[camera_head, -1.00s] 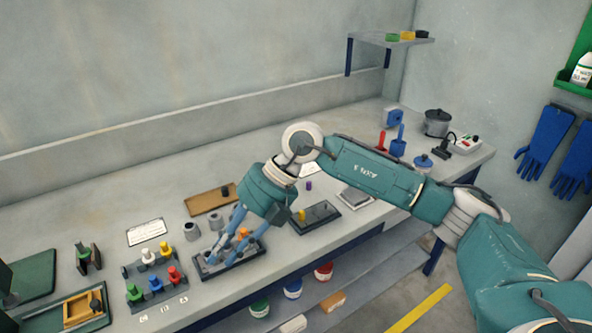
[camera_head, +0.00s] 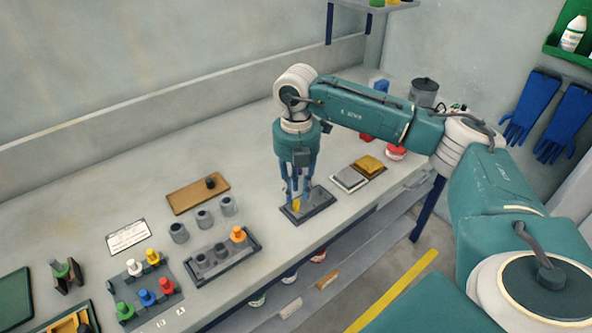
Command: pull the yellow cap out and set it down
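A small yellow cap (camera_head: 296,205) stands at the small dark tray (camera_head: 321,208) near the middle of the bench. My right gripper (camera_head: 298,200) points straight down over this tray, with its blue fingertips right at the cap. The fingers partly hide the cap, and I cannot tell whether they are closed on it. Another yellow-topped piece (camera_head: 153,257) stands in the grey rack (camera_head: 133,272) at the left, among white, green, blue and red ones. My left gripper is not in view.
A dark tray (camera_head: 252,252) holds grey pieces and an orange-topped one. Several grey cylinders (camera_head: 204,219) stand behind it, near a brown board (camera_head: 184,200). A grey block and a yellow block (camera_head: 370,164) lie at the right. The bench behind the brown board is clear.

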